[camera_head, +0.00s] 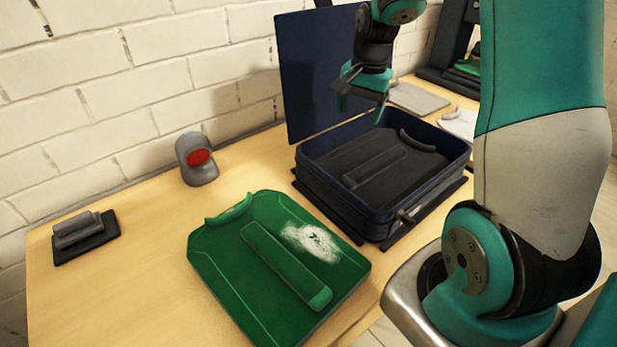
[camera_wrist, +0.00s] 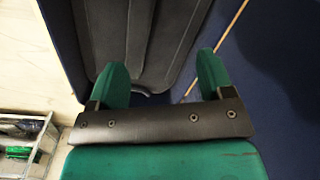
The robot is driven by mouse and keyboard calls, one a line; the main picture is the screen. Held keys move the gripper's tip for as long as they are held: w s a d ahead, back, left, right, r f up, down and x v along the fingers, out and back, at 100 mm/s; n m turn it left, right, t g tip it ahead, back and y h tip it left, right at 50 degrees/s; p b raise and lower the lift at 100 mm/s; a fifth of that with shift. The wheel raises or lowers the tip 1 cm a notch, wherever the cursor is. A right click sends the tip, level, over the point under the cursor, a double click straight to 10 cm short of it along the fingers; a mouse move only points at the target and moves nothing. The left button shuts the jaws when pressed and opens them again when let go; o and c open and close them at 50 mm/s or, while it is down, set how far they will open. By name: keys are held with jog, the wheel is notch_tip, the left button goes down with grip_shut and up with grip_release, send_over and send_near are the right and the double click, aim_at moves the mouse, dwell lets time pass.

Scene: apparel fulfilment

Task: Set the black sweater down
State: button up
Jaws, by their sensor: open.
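The black sweater (camera_head: 408,172) lies flat inside the open dark blue suitcase (camera_head: 340,203), with its collar at the far right and a raised strip along its middle. My gripper (camera_head: 360,108) is open and empty above the back left part of the suitcase, apart from the sweater. In the wrist view, the two green fingers (camera_wrist: 160,75) are spread, and part of the black sweater (camera_wrist: 145,40) shows beyond and between them. The rest of the sweater is out of that view.
A green sweater (camera_head: 235,265) with a white patch lies on the wooden table (camera_head: 130,285) left of the suitcase. A grey cap (camera_head: 197,165) with a red spot stands near the wall. A dark block (camera_head: 85,235) sits at the far left. The suitcase's raised lid (camera_head: 310,75) stands behind.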

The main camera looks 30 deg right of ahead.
jog(key=s+a+r+n+y, duration=0.1)
jog(key=s+a+r+n, duration=0.25)
jog(key=a, duration=0.45)
jog(key=s+a+r+n+y, duration=0.1)
jog(key=s+a+r+n, duration=0.1)
jog(key=a+n, duration=0.5)
jog(key=s+a+r+n+y, duration=0.1)
jog(key=s+a+r+n, duration=0.2)
jog(key=s+a+n, duration=0.6)
jog(key=s+a, duration=0.5)
jog(key=s, duration=0.2)
jog(key=shift+a+g+y, duration=0.3)
jog(key=shift+g, duration=0.1)
